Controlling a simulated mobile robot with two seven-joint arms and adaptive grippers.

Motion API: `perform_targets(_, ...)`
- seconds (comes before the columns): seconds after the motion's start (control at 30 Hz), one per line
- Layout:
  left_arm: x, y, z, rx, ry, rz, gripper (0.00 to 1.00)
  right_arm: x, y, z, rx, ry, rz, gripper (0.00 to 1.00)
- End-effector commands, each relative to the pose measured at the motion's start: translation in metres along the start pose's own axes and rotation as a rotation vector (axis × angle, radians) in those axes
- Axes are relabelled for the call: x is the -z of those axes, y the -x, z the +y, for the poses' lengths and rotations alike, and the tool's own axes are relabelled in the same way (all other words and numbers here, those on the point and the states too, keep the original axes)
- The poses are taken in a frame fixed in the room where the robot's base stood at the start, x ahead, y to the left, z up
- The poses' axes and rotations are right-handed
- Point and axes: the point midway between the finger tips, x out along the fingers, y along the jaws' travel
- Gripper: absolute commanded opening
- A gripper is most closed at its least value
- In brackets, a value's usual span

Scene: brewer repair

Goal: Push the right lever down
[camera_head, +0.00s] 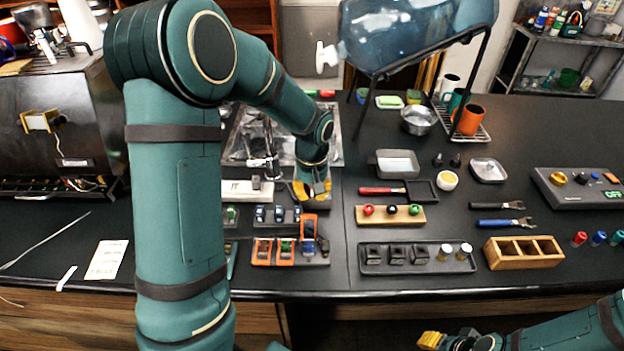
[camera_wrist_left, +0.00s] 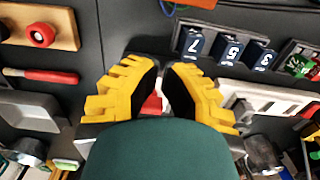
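My left gripper (camera_head: 312,189) has yellow fingers and points down at the right end of a white panel (camera_head: 236,190). A small beige lever (camera_head: 256,182) stands on that panel, left of the gripper. Any lever farther right is hidden by the gripper. In the left wrist view the white panel (camera_wrist_left: 262,96) lies right of the gripper (camera_wrist_left: 162,75), with a slot in it. The fingers have a narrow gap, and a red and white piece (camera_wrist_left: 152,103) shows in it. I cannot tell if they touch it. My right gripper (camera_head: 445,341) is at the bottom edge, partly cut off.
Blue numbered switches (camera_head: 280,214) and orange switches (camera_head: 285,250) lie in front of the left gripper. A wooden block with coloured knobs (camera_head: 391,215) and a red-handled tool (camera_head: 382,191) lie to its right. A sink with a faucet (camera_head: 266,160) is behind.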

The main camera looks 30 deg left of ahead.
Motion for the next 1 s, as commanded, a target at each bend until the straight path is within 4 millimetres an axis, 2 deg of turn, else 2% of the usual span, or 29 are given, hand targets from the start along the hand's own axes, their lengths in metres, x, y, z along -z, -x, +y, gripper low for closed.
perform_targets(0.07,-0.001,-0.017,-0.001,0.002,0.0,-0.003,0.0,0.0,-0.003,0.001,-0.001,0.0,0.0,0.38)
perform_targets(0.2,-0.02,-0.007,0.0,-0.003,-0.001,0.001,0.0,0.0,0.0,0.0,0.0,0.0,0.0,0.38)
perform_targets(0.4,-0.035,-0.002,0.0,-0.001,-0.001,0.0,0.0,0.0,0.001,0.0,0.0,0.0,0.0,0.38)
perform_targets(1.0,-0.034,0.0,0.003,-0.001,0.0,0.019,0.0,0.0,-0.001,0.0,0.0,0.0,0.0,0.38)
